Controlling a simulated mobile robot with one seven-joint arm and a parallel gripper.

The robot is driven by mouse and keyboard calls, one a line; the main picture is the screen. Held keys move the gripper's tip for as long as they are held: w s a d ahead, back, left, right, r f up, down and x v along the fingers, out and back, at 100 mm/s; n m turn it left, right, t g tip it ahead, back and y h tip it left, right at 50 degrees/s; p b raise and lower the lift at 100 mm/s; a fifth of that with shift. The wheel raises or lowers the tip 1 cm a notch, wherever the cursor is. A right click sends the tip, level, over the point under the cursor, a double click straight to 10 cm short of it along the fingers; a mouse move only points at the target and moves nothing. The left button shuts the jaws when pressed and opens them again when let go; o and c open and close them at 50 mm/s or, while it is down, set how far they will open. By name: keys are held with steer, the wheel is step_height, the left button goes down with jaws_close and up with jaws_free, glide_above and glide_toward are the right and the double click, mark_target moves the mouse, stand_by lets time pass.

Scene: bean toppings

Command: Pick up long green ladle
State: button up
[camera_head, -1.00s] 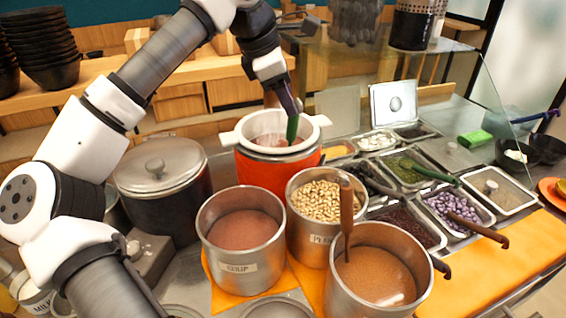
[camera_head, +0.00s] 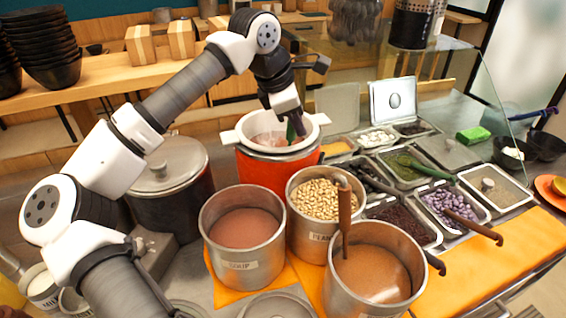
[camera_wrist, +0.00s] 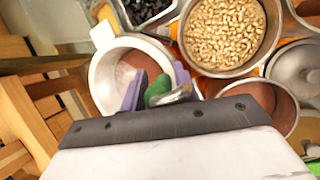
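The long green ladle (camera_head: 291,132) stands in the white-lined orange pot (camera_head: 268,168), its green handle partly hidden by my gripper. My gripper (camera_head: 297,125) reaches down into the pot's mouth at the handle. In the wrist view, the green handle (camera_wrist: 158,88) lies between my two purple fingers (camera_wrist: 158,92), with a shiny metal end in front of the right finger. The green nearly fills the gap, but whether the fingers press on it is unclear. The ladle's lower end is hidden.
A lidded dark pot (camera_head: 168,195) stands left of the orange pot. Metal pots of soup (camera_head: 243,240), peanuts (camera_head: 318,215) and brown powder (camera_head: 375,285) stand in front. Topping trays (camera_head: 450,215) with ladles, one green-handled (camera_head: 430,171), lie right, near a glass screen (camera_head: 490,95).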

jaws_close()
